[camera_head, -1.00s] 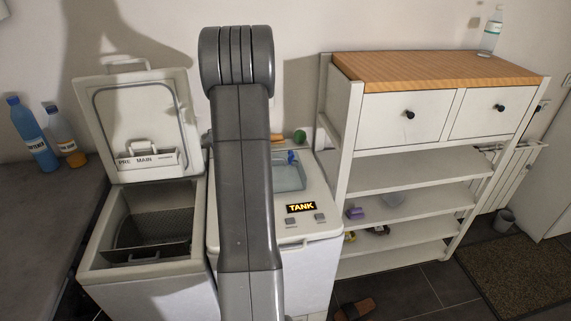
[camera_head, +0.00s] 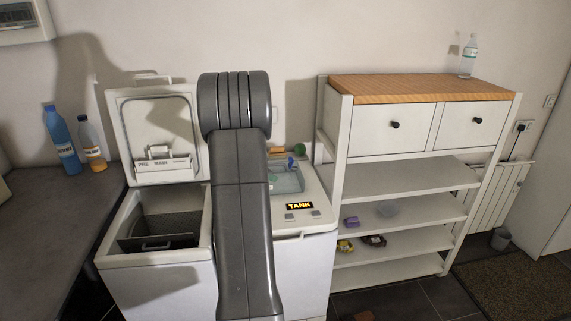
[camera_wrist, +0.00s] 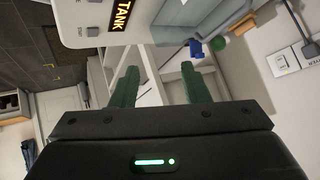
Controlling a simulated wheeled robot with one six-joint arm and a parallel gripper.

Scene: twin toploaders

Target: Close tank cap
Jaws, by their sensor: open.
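The right machine, with a lit TANK label (camera_head: 299,205), stands partly behind my arm in the head view. The label also shows in the wrist view (camera_wrist: 121,15). A recessed grey-blue basin (camera_head: 287,181) lies in its top. A small blue part (camera_head: 291,162), possibly the tank cap, stands up at the basin's far side; it also shows in the wrist view (camera_wrist: 195,48). I cannot tell its exact state. My gripper (camera_wrist: 160,68) is open and empty, its green fingers apart, with the blue part beyond them. The gripper is hidden in the head view.
The left machine's lid (camera_head: 152,135) stands open, its tub showing. A green ball (camera_head: 299,149) sits behind the basin. A white shelf unit (camera_head: 400,165) with a wooden top stands close on the right. A grey counter (camera_head: 50,225) with two bottles is on the left.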

